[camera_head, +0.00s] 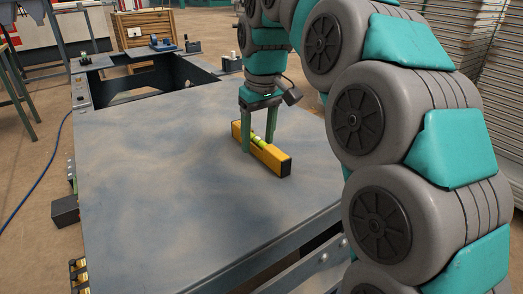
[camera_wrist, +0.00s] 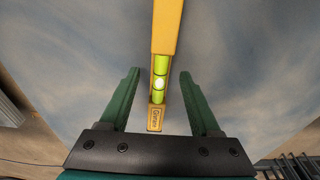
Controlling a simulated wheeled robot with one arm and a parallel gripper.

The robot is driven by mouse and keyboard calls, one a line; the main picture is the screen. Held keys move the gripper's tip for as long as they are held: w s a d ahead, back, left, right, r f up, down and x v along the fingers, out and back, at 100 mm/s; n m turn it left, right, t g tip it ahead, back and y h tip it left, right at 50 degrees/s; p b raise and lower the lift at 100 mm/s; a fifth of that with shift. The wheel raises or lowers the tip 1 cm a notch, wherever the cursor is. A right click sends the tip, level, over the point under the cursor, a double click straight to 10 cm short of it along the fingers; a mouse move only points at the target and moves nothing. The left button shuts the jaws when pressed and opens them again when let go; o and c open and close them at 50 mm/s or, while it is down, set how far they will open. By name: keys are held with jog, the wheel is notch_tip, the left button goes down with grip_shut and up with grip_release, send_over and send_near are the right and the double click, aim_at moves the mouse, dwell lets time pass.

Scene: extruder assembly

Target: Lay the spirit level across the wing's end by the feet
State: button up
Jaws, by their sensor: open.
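The yellow spirit level (camera_head: 273,157), with green vials and a black end cap, lies on the large grey metal plate (camera_head: 150,190), probably the wing. It lies slantwise on the plate's right half, with one end towards the camera. My gripper (camera_head: 258,146) points down over it with its two green fingers open, one on each side of the bar. In the wrist view the level (camera_wrist: 167,30) runs between the open fingers of my gripper (camera_wrist: 160,74), with a gap visible on both sides. I cannot tell for certain which parts are the feet.
A dark open frame (camera_head: 150,82) with small blue and black fittings (camera_head: 163,45) adjoins the plate's far edge. A black block (camera_head: 65,211) sticks out at the left edge. A wooden crate (camera_head: 145,25) stands behind. The plate's left and middle are clear.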

jog(key=shift+f, duration=0.35)
jog(key=shift+w, duration=0.1)
grip_shut()
dwell(0.4)
